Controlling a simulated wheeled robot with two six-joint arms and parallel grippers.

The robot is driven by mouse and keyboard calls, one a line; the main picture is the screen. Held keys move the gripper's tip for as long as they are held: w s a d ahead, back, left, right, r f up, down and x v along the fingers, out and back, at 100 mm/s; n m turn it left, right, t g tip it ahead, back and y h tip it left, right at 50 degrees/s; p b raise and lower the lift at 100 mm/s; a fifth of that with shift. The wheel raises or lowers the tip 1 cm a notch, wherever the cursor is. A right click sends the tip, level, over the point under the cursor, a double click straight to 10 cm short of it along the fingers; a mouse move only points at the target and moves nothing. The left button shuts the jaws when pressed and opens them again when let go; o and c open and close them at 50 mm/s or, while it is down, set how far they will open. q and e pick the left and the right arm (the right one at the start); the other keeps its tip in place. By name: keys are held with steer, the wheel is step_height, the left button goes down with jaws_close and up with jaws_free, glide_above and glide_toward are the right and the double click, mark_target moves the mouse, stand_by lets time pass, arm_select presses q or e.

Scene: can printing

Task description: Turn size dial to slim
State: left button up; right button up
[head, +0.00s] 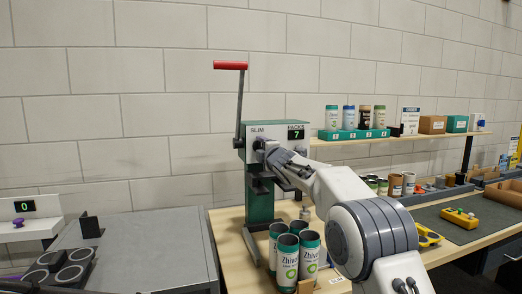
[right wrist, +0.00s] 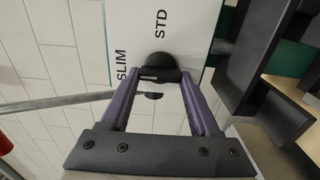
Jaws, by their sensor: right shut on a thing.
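The press (head: 262,190) has a white front panel with SLIM printed on it in the head view. A black size dial (right wrist: 160,68) shows in the right wrist view, beside the words SLIM (right wrist: 121,65) and STD (right wrist: 161,22). A pale line on the dial lies on its side towards SLIM. My right gripper (right wrist: 158,80) has its two purple fingers on either side of the dial and is shut on it. In the head view my right gripper (head: 266,150) is at the panel and hides the dial. My left gripper is not in view.
A lever with a red handle (head: 230,65) rises from the press. A grey table (head: 150,245) with round dark wells is at left. A shelf (head: 380,139) with cans and boxes is on the wall at right.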

steer(key=o, duration=1.4)
steer(key=shift+c, duration=0.2)
steer(key=shift+s+f+b, duration=0.1)
steer(key=shift+s+b, duration=0.15)
steer(key=shift+b, duration=0.1)
steer(key=b+v, duration=0.5)
steer(key=v, duration=0.5)
steer(key=shift+b, duration=0.3)
